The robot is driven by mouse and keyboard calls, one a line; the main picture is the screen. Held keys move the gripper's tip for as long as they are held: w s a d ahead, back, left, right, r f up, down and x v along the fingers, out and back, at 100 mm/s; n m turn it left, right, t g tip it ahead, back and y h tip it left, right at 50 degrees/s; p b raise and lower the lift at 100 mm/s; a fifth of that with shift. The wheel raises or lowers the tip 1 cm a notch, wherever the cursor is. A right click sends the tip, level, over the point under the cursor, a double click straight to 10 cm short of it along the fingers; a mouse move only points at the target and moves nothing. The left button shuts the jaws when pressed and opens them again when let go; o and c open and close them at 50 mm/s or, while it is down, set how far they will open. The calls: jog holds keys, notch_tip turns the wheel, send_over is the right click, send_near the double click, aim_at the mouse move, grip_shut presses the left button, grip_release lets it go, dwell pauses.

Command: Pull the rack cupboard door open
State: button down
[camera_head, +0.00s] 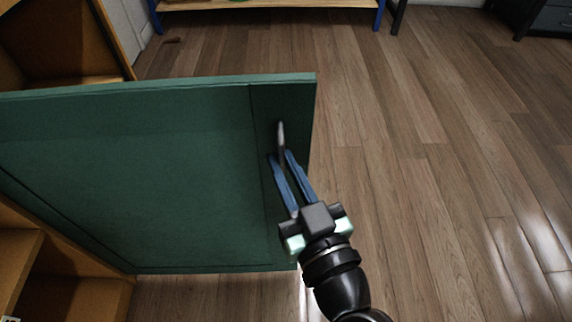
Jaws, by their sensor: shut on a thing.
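The green rack cupboard door (150,170) stands swung out from the wooden cupboard (75,35) at the left, so that shelves show behind and below it. A grey metal handle (281,135) is on the door near its free right edge. My gripper (280,156), with two blue fingers, reaches up from the lower right and is shut on the handle's lower part. The fingers hide that part of the handle.
Open wooden floor (440,150) lies to the right of the door. A bench with blue legs (270,5) stands at the top, and a dark cabinet (552,20) is at the top right. Cupboard shelves (70,300) show at the lower left.

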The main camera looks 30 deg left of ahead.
jog(key=c, duration=0.9)
grip_release()
jog(key=shift+s+a, duration=0.1)
jog(key=shift+a, duration=0.05)
jog(key=v, duration=1.3)
jog(key=shift+p, duration=0.4)
